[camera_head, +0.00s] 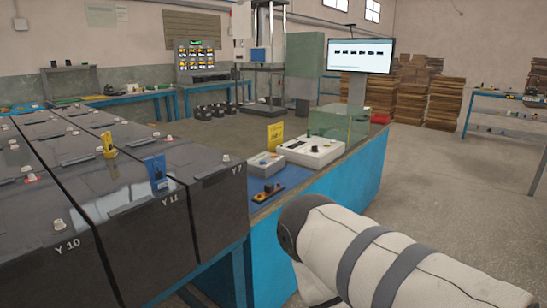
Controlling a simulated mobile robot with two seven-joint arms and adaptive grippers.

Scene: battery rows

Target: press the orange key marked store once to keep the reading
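A white instrument (312,151) with a dark knob sits on the blue-fronted bench, in front of a clear glass screen. A smaller grey box (265,165) stands just left of it, near a blue mat. A small orange-brown and black item (268,193) lies on the mat's front part. No orange key marked store can be made out; any keys are too small to read. My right arm comes in from the lower right, with its grey joint in front of the bench. Neither gripper is in view.
Large black battery blocks (95,250) fill the left, with a yellow clip (108,145) and a blue tag (156,172) on top. A yellow sign (275,136) stands behind the grey box. A monitor (360,55) stands farther back. The floor at right is clear.

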